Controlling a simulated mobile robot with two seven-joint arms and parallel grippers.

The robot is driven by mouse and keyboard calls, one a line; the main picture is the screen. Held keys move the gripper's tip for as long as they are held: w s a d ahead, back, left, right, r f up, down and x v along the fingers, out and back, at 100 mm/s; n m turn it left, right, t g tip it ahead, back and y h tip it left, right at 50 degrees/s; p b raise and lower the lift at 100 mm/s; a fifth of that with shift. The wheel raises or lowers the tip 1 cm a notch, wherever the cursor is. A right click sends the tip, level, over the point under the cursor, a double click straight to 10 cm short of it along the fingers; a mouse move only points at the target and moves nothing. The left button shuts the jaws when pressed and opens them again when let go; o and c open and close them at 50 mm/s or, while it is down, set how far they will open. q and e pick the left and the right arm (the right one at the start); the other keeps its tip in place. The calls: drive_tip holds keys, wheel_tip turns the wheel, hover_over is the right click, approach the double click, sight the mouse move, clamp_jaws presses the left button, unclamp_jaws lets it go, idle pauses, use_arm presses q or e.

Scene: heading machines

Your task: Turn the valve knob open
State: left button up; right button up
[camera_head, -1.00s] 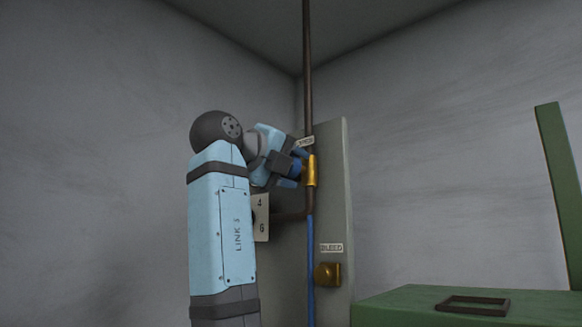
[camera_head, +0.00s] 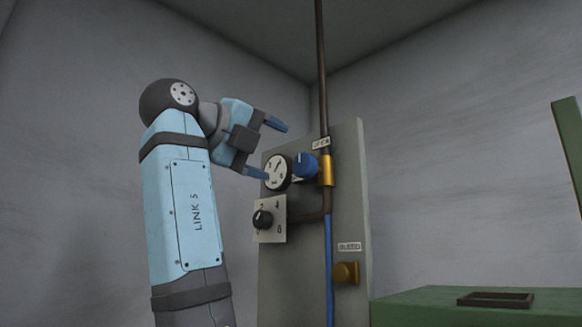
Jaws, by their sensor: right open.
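The valve knob (camera_head: 304,166) is blue and sits on a brass valve body (camera_head: 327,170) on the vertical pipe, in front of a grey panel. A small label (camera_head: 321,143) is just above it. My right gripper (camera_head: 268,149) is open and empty to the left of the knob, with its two blue-tipped fingers apart and pointing right. A gap shows between the fingers and the knob. The lower fingertip overlaps the edge of a round white gauge (camera_head: 277,173) in the picture. My left gripper is not in view.
A black selector knob on a numbered plate (camera_head: 274,222) is below the gauge. A brass knob (camera_head: 345,273) sits under the BLEED label (camera_head: 349,247). A green cabinet (camera_head: 430,308) stands at lower right. A blue hose (camera_head: 328,260) runs down the panel.

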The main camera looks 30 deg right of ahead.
drive_tip(key=shift+v, duration=1.7)
